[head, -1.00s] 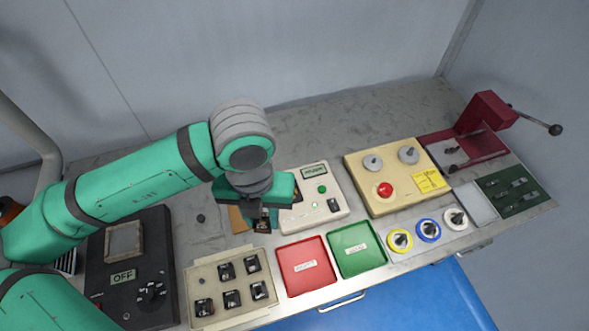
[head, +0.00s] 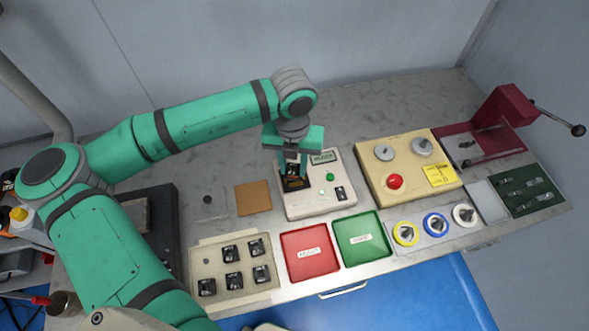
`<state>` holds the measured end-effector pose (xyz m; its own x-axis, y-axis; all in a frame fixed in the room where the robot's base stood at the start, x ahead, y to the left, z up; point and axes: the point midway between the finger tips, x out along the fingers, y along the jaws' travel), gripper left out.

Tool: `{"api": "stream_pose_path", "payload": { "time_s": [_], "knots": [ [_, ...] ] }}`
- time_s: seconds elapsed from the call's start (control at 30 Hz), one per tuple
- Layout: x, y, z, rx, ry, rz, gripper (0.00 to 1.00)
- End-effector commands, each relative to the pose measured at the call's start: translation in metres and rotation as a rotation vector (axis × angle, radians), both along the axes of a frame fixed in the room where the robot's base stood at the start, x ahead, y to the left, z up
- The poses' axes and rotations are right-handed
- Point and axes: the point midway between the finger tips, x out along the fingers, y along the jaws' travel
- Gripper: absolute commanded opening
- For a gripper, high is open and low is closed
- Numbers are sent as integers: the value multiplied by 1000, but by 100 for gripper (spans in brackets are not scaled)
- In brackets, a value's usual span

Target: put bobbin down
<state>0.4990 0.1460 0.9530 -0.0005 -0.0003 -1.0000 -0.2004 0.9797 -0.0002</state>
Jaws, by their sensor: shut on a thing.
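My gripper (head: 292,168) points down over the left part of a cream tester box (head: 318,201) and is shut on a dark bobbin (head: 294,184). The bobbin is at or just above the top of the box. I cannot tell whether it touches. The gripper and bobbin hide that part of the box. The box has a small display (head: 323,157), a green button (head: 330,177) and a black switch (head: 341,193).
A beige tray (head: 226,286) with several black bobbins lies at the front left. A red tray (head: 297,271) and a green tray (head: 372,254) sit in front of the box. A brown pad (head: 254,197) lies to its left. A cream panel (head: 378,188) with knobs stands to its right.

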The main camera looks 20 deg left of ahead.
Motion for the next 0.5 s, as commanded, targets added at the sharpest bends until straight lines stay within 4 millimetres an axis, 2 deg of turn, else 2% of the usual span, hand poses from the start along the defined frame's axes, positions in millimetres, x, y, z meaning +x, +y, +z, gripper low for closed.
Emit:
{"api": "stream_pose_path", "payload": {
  "time_s": [0.23, 0.5],
  "knots": [
    [10, 0, -13, 1, 0, 0, 7],
    [12, 0, -44, 0, 0, 0, 7]
  ]
}}
